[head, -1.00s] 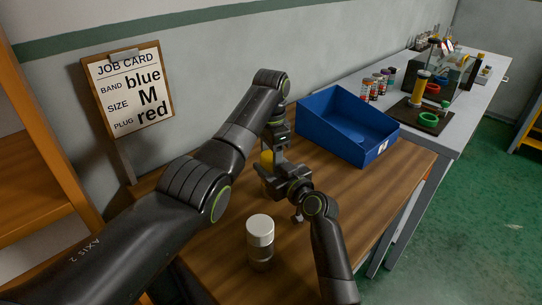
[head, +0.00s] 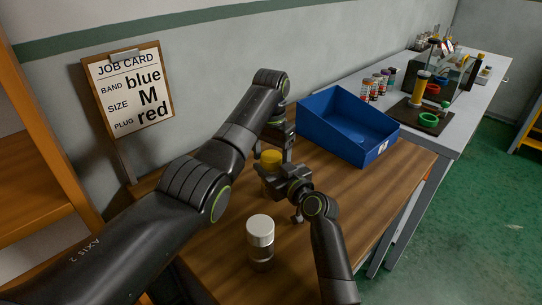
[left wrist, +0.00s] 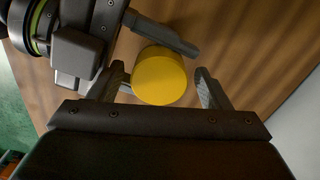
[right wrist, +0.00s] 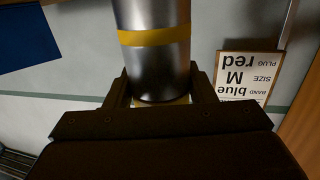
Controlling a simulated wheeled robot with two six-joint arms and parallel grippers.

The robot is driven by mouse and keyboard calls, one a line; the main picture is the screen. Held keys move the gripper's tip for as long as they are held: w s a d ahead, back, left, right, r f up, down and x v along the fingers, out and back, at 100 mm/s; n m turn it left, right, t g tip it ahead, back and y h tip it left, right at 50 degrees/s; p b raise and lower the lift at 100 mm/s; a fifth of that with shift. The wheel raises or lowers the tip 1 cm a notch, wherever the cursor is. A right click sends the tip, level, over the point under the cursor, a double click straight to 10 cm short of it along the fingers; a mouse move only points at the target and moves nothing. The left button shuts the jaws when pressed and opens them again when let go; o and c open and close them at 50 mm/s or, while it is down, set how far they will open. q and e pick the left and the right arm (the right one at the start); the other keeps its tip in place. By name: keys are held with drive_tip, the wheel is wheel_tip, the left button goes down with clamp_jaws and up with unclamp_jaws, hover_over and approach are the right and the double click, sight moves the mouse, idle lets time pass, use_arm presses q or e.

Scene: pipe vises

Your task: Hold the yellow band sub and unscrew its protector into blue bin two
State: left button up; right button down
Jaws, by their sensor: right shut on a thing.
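The sub is a metal cylinder with a yellow band (right wrist: 155,37), upright in my right gripper. My right gripper (head: 272,183) is shut on it; its fingers (right wrist: 160,88) lie on either side in the right wrist view. The yellow protector (head: 270,160) sits on the sub's top end; it also shows as a round yellow cap in the left wrist view (left wrist: 160,77). My left gripper (head: 279,148) is above it, open, with one finger on each side of the cap and gaps visible. A blue bin (head: 330,127) stands to the right; its label is too small to read.
A grey cylinder with a white cap (head: 260,240) stands on the wooden table (head: 350,205), nearer me. A job card (head: 128,90) hangs at the left. A grey bench (head: 445,140) behind holds several small cans and a green ring (head: 429,120).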

use_arm(q)
drive_tip(key=shift+r, duration=2.25)
drive_tip(key=shift+c, duration=0.4)
drive_tip(key=r+m, duration=0.2)
drive_tip(key=m, duration=0.2)
drive_tip(key=r+m, duration=0.1)
drive_tip(key=m, duration=0.1)
drive_tip(key=shift+r, duration=0.1)
drive_tip(key=shift+m, duration=0.3)
drive_tip(key=shift+f, duration=3.9)
drive_tip(key=c, duration=1)
drive_tip(key=n, duration=0.7)
